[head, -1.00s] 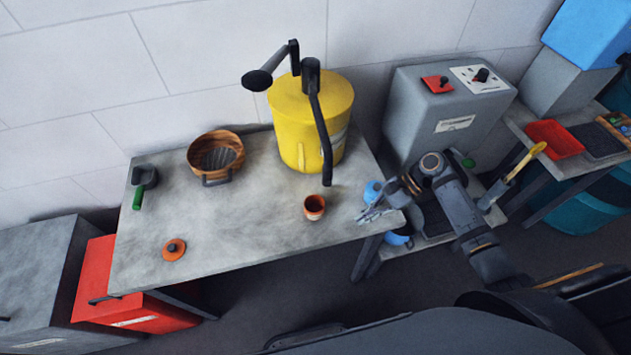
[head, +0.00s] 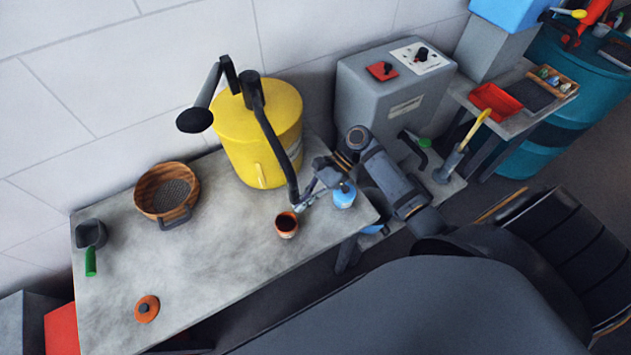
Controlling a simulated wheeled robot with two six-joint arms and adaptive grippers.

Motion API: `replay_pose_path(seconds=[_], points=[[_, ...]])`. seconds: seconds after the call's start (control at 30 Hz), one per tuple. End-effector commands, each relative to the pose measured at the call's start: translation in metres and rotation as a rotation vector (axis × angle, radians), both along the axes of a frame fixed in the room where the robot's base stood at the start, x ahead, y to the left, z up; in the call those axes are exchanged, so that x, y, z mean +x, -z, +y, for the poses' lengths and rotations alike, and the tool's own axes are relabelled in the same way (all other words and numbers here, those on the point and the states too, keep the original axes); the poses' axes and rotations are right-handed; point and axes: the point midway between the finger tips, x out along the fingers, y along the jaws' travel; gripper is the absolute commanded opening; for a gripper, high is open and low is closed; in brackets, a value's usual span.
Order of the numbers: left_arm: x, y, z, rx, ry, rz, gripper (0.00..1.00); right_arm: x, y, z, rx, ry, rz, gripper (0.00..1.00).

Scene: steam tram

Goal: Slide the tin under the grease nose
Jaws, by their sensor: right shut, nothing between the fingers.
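The tin (head: 287,226), a small orange-brown open cup with a dark inside, stands upright on the grey bench. The yellow grease drum (head: 258,140) stands behind it. Its black nose (head: 275,146) slopes down the drum's front and ends just behind the tin in the picture; I cannot tell the exact gap between them. My right gripper (head: 303,203) is shut and empty, low over the bench. Its tips are close to the tin's right back side, near the nose end; I cannot tell whether they touch the tin. My left gripper is not in view.
A blue bottle (head: 344,196) stands right beside my right gripper. A wooden-sided sieve (head: 160,188), a green-handled scoop (head: 90,236) and an orange lid (head: 147,309) lie further left. The bench (head: 215,245) is clear left of the tin. Its front edge is close below.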

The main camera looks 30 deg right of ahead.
Motion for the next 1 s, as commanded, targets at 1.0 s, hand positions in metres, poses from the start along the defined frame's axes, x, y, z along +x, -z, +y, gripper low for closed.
replay_pose_path(seconds=[1.0], points=[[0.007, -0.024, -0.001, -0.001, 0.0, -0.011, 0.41, -0.005, 0.02, 0.015, -0.013, 0.001, 0.011, 0.0]])
